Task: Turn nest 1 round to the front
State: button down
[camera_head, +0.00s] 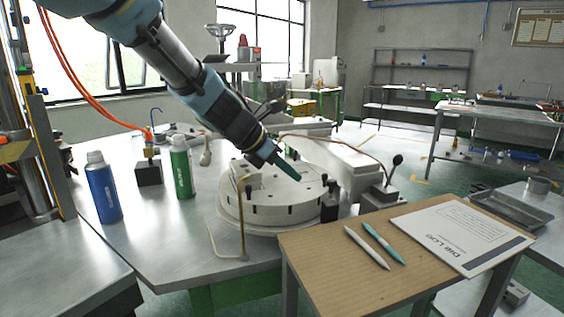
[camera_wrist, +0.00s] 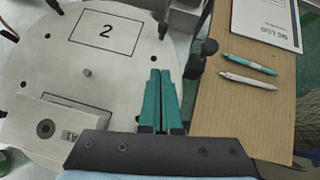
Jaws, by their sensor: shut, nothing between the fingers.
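The round white turntable (camera_head: 262,205) stands on the metal bench, with dark notches round its rim. In the wrist view its top (camera_wrist: 40,62) shows a nest outline marked 2 (camera_wrist: 105,31). A pale block tagged A1 (camera_wrist: 50,128) lies on the turntable at lower left and covers most of another outline, whose number is hidden. No nest marked 1 can be read. My gripper (camera_head: 297,177) is shut and empty, pointing down over the right part of the turntable. In the wrist view its teal fingers (camera_wrist: 160,74) lie together near the turntable's right edge; contact cannot be told.
Black-knobbed parts (camera_wrist: 208,47) stand close right of the fingers. A wooden board (camera_head: 345,262) holds two pens and a log sheet (camera_head: 455,235). Blue (camera_head: 103,188) and green (camera_head: 182,167) bottles stand left. A bent brass rod (camera_head: 242,215) rises by the turntable's front.

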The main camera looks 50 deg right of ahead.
aim_at(313, 190)
jog(key=x, duration=0.3)
jog(key=shift+s+d+f, duration=0.15)
jog(key=shift+d+f, duration=0.05)
jog(key=shift+f, duration=0.05)
jog(key=shift+s+d+r+p, duration=0.1)
jog(key=shift+s+d+p, duration=0.15)
jog(key=shift+d+p, duration=0.25)
jog(key=shift+s+d+r+p, duration=0.1)
jog(key=shift+s+d+p, duration=0.2)
jog(key=shift+d, duration=0.4)
jog(key=shift+s+d+f, duration=0.2)
jog(key=shift+s+d, duration=0.05)
jog(key=shift+d, duration=0.45)
jog(key=shift+d+r+p, duration=0.1)
jog(key=shift+d+p, duration=0.05)
jog(key=shift+p, duration=0.3)
